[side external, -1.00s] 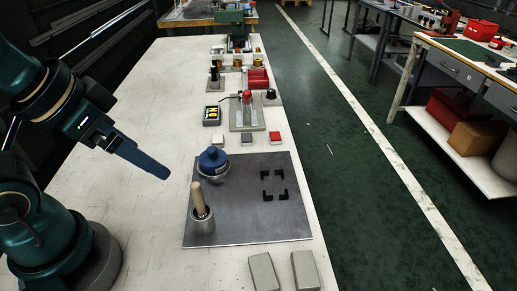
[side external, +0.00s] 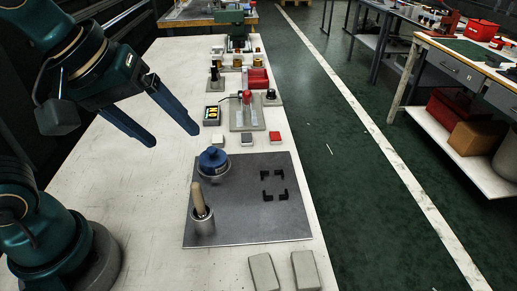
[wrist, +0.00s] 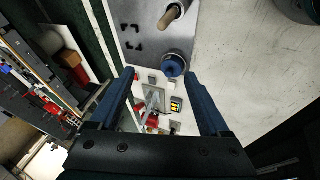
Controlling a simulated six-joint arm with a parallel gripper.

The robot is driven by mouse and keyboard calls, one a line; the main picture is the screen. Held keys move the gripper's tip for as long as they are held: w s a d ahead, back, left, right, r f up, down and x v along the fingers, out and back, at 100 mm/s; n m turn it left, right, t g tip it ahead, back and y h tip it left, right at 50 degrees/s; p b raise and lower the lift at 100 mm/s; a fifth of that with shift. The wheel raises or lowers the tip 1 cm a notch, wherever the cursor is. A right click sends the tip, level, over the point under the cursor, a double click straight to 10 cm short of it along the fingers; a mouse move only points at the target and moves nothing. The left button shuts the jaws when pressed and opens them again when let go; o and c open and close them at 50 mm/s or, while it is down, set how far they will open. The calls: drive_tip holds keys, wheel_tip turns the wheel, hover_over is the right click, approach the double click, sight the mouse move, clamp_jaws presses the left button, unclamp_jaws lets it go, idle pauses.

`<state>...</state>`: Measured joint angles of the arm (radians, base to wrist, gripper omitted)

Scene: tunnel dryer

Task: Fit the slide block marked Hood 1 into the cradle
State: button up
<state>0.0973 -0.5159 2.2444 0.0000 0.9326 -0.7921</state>
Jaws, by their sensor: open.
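My gripper (side external: 173,138) is open and empty, above the white table left of the grey plate; its two fingers also show in the wrist view (wrist: 160,75). I cannot read a Hood 1 mark, so I cannot tell which thing is the slide block. Four black corner pieces (side external: 274,197) stand on the plate's right half, around a bare patch; I cannot tell if they are the cradle. A fixture with a red knob (side external: 247,97) and pale rails stands further back, and shows between my fingers in the wrist view (wrist: 154,100).
The grey plate (side external: 240,228) carries a blue-topped round piece (side external: 213,160) and a cup (side external: 203,226) with a wooden handle. Small blocks (side external: 247,139) lie behind it, near a box with yellow lettering (side external: 212,115). Two beige blocks (side external: 263,272) lie in front. The table's left is clear.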

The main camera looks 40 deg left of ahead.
drive_tip(key=w+d+f+n+g, duration=0.2)
drive_tip(key=w+d+n, duration=0.15)
drive_tip(key=d, duration=0.25)
drive_tip(key=g, duration=0.4)
hover_over(264, 271)
drive_tip(key=shift+m+y, duration=0.25)
drive_tip(key=shift+y, duration=0.05)
wheel_tip(264, 271, down, 12)
drive_tip(key=shift+r, duration=0.2)
drive_tip(key=shift+f, duration=2.4)
clamp_jaws()
